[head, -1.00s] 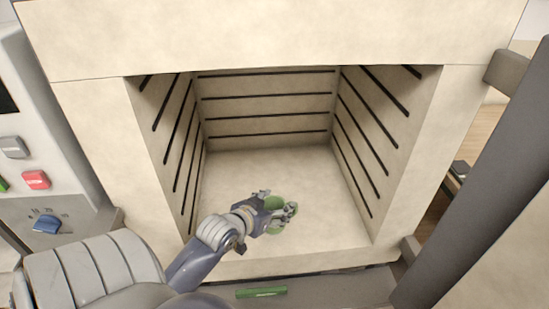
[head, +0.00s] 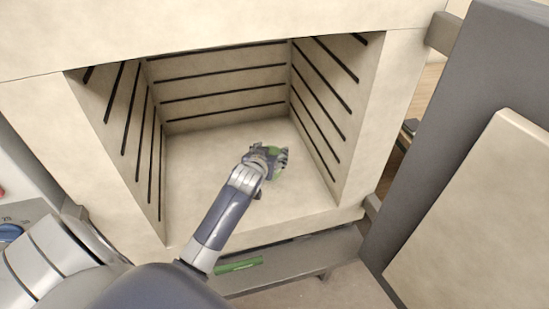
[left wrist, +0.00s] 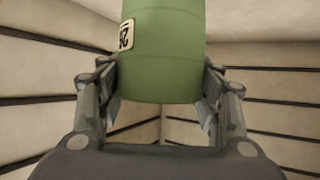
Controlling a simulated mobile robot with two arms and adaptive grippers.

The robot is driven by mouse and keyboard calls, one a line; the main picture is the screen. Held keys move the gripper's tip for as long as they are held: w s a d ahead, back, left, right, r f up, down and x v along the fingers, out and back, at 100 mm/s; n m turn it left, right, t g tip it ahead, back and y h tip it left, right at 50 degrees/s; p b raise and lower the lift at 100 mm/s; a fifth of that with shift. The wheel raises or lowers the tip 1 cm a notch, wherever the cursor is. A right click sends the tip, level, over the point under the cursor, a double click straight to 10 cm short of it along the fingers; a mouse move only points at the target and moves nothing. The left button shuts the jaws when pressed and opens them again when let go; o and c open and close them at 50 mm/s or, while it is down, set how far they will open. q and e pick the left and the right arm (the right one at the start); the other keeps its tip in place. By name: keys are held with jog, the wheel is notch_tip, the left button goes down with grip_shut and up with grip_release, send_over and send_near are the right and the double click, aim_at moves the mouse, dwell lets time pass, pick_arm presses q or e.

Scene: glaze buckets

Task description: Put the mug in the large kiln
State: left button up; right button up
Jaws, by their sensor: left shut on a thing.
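The large kiln is open, and its pale chamber (head: 215,190) has dark slots along the walls. My left arm reaches in through the front opening. My left gripper (head: 268,158) is inside the chamber, toward the right of its floor. It is shut on the green mug (head: 279,171), which it mostly hides in the head view. In the left wrist view the mug (left wrist: 162,55) sits between the two fingers, with a small pale label marked in dark print on its left side. I cannot tell whether the mug touches the kiln floor. My right gripper is not in view.
The kiln's thick door (head: 480,170) stands open on the right. A green strip (head: 239,265) is on the grey ledge below the opening. A control panel with a blue knob (head: 10,232) is at the left. The chamber floor around the gripper is bare.

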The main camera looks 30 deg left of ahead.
pick_arm(q)
jog(key=shift+w+d+f, duration=0.1)
jog(key=shift+w+d, duration=0.2)
jog(key=shift+w, duration=0.55)
notch_tip(320, 180, down, 3)
jog(key=shift+f, duration=0.25)
jog(key=shift+f, duration=0.1)
jog(key=o, duration=1.3)
jog(key=shift+s, duration=0.15)
jog(key=v, duration=1.2)
